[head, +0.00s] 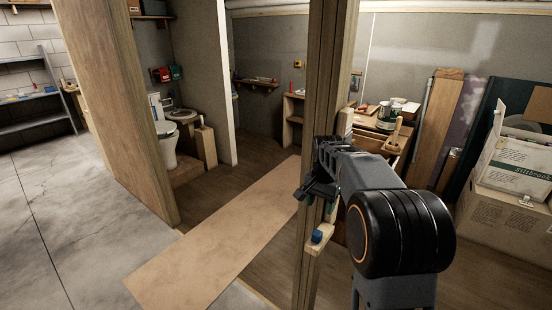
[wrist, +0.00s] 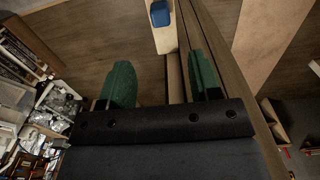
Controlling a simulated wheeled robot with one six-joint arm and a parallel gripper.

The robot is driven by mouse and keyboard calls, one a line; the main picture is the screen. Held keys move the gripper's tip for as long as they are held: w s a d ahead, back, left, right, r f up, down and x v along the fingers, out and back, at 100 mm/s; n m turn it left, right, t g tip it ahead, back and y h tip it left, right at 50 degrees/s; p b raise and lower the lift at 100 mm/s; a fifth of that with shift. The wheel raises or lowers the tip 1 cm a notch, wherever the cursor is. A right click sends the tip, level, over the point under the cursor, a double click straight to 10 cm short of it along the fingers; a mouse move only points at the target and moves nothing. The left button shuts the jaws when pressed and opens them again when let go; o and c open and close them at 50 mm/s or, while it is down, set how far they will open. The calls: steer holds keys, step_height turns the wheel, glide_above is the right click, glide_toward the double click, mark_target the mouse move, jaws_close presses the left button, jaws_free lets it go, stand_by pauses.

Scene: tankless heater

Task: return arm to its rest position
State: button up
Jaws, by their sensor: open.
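My arm reaches in from the lower right of the head view, with its large black joint near the camera. My gripper (head: 318,200) is beside the wooden post (head: 323,80). In the wrist view my gripper (wrist: 162,80) shows two green fingers spread wide apart, with nothing held between them. A small wooden ledge (head: 320,245) with a blue object (head: 317,236) on it is just below my gripper. The blue object also shows beyond the fingers in the wrist view (wrist: 160,14). I cannot tell whether a finger touches the post.
A workbench with cans (head: 388,118) stands behind the arm. Leaning boards (head: 437,125) and cardboard boxes (head: 510,215) are at the right. A flat board (head: 215,240) lies on the floor left of the post. The concrete floor (head: 70,220) at the left is clear.

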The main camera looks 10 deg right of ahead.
steer(key=s+a+f+n+t, duration=0.1)
steer(key=s+a+n, duration=0.3)
steer(key=s, duration=0.6)
steer(key=s+a+n+t, duration=0.2)
steer(key=s+a+n, duration=0.2)
steer(key=s, duration=0.7)
steer(key=shift+a+f+n+t, duration=0.15)
steer(key=shift+f+n+t, duration=0.25)
steer(key=shift+n, duration=0.4)
